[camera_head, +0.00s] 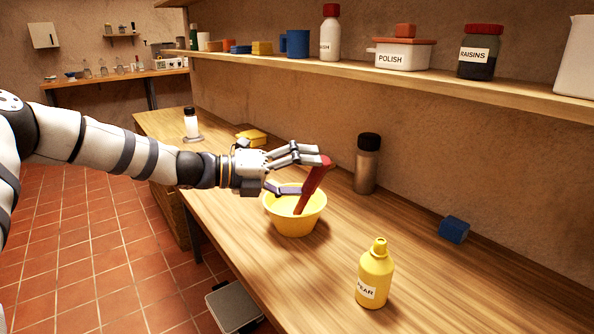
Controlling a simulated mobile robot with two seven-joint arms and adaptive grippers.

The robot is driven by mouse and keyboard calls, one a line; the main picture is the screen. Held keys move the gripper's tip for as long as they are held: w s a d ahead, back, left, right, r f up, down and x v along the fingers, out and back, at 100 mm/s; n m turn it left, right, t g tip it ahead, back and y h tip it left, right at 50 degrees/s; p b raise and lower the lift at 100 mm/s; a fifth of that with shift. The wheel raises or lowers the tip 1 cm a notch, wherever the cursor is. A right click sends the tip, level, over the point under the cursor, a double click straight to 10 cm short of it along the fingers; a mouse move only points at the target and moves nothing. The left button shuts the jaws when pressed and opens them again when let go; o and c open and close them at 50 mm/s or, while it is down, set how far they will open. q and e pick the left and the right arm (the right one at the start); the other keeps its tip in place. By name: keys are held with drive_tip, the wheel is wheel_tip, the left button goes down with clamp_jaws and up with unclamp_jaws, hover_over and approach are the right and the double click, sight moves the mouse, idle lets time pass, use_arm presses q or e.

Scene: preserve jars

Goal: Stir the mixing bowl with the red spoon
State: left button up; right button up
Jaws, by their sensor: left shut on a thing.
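The yellow mixing bowl (294,222) stands on the wooden counter. The red spoon (313,184) is tilted, with its upper end leaning to the right and its lower end inside the bowl. My left gripper (313,175) comes in from the left above the bowl and is shut on the upper part of the spoon. The bowl's contents and the spoon's lower tip are hidden by the bowl's wall. My right gripper is not in view.
A yellow bottle (375,275) stands in front right of the bowl. A dark-capped jar (367,165) stands behind it, a blue block (453,230) to the right. A loaded shelf (400,76) runs above. Counter between bottle and block is clear.

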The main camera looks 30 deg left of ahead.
use_arm(q)
drive_tip(key=shift+w+a, duration=0.15)
drive_tip(key=shift+w, duration=0.9)
drive_tip(key=shift+s+d+r+p, duration=0.1)
drive_tip(key=shift+r+p, duration=0.1)
drive_tip(key=shift+r, duration=0.5)
drive_tip(key=shift+s+d+r+p, duration=0.1)
drive_tip(key=shift+r+p, duration=0.1)
drive_tip(key=shift+r, duration=0.45)
drive_tip(key=shift+s+d+r, duration=0.1)
drive_tip(key=shift+d+r, duration=0.15)
drive_tip(key=shift+r, duration=0.8)
drive_tip(key=shift+s+d+r, duration=0.1)
drive_tip(key=shift+d+r, duration=0.15)
drive_tip(key=shift+r, duration=0.8)
drive_tip(key=shift+s+d+r, duration=0.1)
drive_tip(key=shift+d+r, duration=0.15)
drive_tip(key=shift+r, duration=0.8)
wheel_tip(320, 180, up, 5)
